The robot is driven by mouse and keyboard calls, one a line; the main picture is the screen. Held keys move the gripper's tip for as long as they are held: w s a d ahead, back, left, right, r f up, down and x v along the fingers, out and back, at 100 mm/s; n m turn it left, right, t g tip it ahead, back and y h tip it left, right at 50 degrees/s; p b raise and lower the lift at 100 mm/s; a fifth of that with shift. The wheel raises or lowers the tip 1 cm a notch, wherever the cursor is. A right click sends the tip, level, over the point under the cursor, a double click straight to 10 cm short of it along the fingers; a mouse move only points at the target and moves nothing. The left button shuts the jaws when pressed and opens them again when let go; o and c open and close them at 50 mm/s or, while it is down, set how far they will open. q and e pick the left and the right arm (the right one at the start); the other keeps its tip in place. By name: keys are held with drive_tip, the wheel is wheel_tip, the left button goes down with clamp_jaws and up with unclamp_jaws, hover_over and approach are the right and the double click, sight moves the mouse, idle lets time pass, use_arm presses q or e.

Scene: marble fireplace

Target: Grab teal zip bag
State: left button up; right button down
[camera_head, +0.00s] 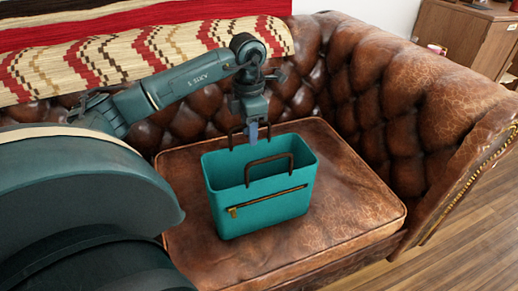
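The teal zip bag (262,207) stands upright and open at the top on the brown leather seat cushion. It has a brown zip line across its front and two brown handles at its rim. My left gripper (254,134) points down over the bag's back rim, at the rear handle. One bluish finger shows there; I cannot tell whether the gripper is open or shut, or whether it touches the handle. My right gripper is not in view.
The leather seat (352,207) has free room to the right of the bag. A tufted backrest and armrest (420,107) rise behind and to the right. A patterned blanket (60,66) covers the back at left. A wooden cabinet (465,38) stands at the upper right.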

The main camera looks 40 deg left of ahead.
use_arm(q)
wheel_tip(320, 180, down, 3)
drive_tip(key=shift+f+b, duration=0.1)
drive_tip(key=shift+b, duration=0.25)
clamp_jaws()
idle(0.3)
